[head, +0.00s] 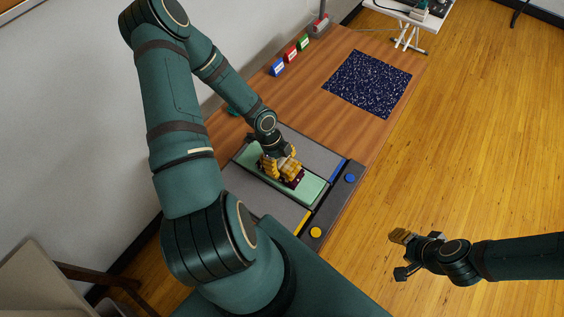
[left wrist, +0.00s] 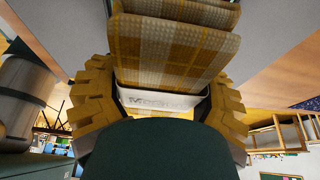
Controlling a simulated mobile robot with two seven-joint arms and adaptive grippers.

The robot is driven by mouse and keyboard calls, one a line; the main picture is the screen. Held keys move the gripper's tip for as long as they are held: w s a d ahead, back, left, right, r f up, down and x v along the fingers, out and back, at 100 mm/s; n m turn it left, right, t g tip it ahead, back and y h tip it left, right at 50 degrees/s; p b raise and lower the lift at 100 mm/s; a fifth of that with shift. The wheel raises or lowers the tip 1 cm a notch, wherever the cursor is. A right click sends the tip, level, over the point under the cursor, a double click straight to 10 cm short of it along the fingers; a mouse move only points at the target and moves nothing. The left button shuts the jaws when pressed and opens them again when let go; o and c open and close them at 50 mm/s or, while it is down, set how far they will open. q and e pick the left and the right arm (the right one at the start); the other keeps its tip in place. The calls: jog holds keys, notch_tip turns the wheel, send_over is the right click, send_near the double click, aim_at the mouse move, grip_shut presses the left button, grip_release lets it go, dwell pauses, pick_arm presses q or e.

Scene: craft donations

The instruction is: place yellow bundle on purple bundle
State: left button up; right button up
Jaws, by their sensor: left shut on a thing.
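My left gripper (head: 279,163) is shut on the yellow bundle (head: 288,168). In the left wrist view the yellow bundle (left wrist: 172,50) is folded plaid cloth with a white lettered band, between the yellow fingers. The purple bundle (head: 296,183) is dark and shows only in part, just below the yellow bundle, over the pale green tray (head: 311,190). I cannot tell whether the two bundles touch. The purple bundle does not show in the left wrist view. My right gripper (head: 401,255) is open and empty, out over the floor to the right of the table.
Grey panels with a blue button (head: 351,178) and a yellow button (head: 316,232) surround the tray. A dark speckled mat (head: 368,83) lies farther back. Blue, red and green small boxes (head: 290,54) stand along the wall. Bare wood lies between the boxes and the panels.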

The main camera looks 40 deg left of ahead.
pick_arm(q)
jog(key=o, duration=1.2)
jog(key=shift+r, duration=0.1)
jog(key=p+v, duration=0.3)
jog(key=v, duration=0.9)
jog(key=d+n, duration=0.6)
jog(key=d, duration=0.2)
jog(key=d+f+n+t, duration=0.1)
jog(key=d+n, duration=0.5)
jog(key=d, duration=0.2)
jog(key=d+f+n, duration=0.1)
jog(key=d+n, duration=0.5)
jog(key=d, duration=0.2)
jog(key=shift+d+f+n+t, duration=0.25)
jog(key=shift+n+t, duration=0.15)
